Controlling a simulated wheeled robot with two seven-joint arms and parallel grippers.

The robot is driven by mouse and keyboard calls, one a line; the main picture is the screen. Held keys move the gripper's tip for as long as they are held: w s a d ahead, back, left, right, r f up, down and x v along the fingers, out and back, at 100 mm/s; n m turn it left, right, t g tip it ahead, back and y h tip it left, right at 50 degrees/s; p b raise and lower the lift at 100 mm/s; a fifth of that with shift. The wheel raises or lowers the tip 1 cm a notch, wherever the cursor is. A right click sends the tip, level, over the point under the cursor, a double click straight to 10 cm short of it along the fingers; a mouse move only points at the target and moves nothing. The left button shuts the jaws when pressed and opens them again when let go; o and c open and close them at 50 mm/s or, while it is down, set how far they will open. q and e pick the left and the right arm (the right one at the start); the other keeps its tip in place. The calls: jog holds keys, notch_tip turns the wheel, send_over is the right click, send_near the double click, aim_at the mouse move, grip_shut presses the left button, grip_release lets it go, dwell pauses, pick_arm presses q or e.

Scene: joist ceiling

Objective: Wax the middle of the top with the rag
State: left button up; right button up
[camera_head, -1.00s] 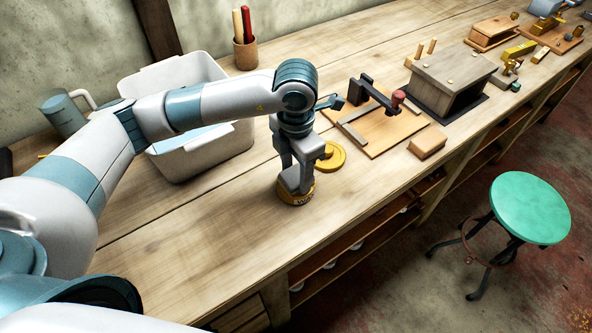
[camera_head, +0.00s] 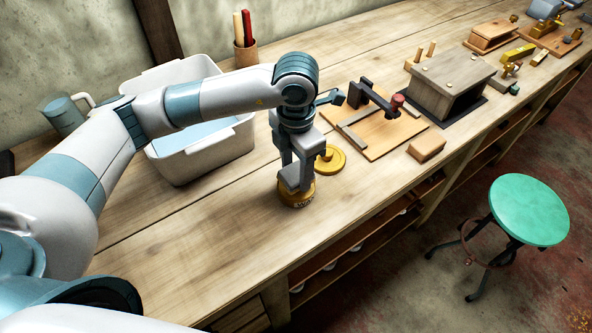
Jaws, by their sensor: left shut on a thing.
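A round yellow wax tin (camera_head: 298,197) with lettering on its side sits near the front edge of the bench top (camera_head: 190,250). My left gripper (camera_head: 294,178) points straight down at the tin, its fingertips at the tin's mouth. It is shut on a grey lump that looks like the rag; the fingers hide most of it, and I cannot tell how deep it sits in the tin. The yellow lid (camera_head: 331,160) lies on the bench just right of the tin. My right gripper is not in view.
A white tub (camera_head: 205,158) stands behind my left arm, near a pen cup (camera_head: 245,55) and a jug (camera_head: 64,116). A tool board (camera_head: 385,143), a tan block (camera_head: 427,147) and a wooden box (camera_head: 450,84) lie right. A green stool (camera_head: 529,209) stands in front.

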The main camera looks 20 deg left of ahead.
aim_at(280, 174)
pick_arm(q)
jog(key=shift+r+p, duration=0.75)
jog(key=shift+r, duration=1.6)
jog(key=m, duration=0.2)
jog(key=a+m+b, duration=0.1)
jog(key=m, duration=0.1)
jog(key=s+f+m, duration=0.1)
jog(key=m, duration=0.1)
jog(key=shift+a+m, duration=0.25)
jog(key=shift+m, duration=0.05)
jog(key=m, duration=0.1)
jog(key=m+b, duration=0.1)
jog(key=m, duration=0.1)
jog(key=shift+s+a+f, duration=0.15)
jog(key=shift+a, duration=0.15)
jog(key=m, duration=0.3)
jog(key=a+m, duration=0.1)
jog(key=shift+s+f+m+b, duration=0.2)
jog(key=shift+s+m+b, duration=0.1)
jog(key=shift+s+b, duration=0.05)
jog(key=a+m, duration=0.1)
jog(key=m, duration=0.3)
jog(key=s+a+f+m+b, duration=0.1)
jog(key=m, duration=0.4)
jog(key=s+m+b, duration=0.1)
jog(key=m, duration=0.4)
jog(key=shift+s+a+f, duration=0.2)
jog(key=shift+s+a, duration=0.05)
jog(key=shift+a, duration=0.15)
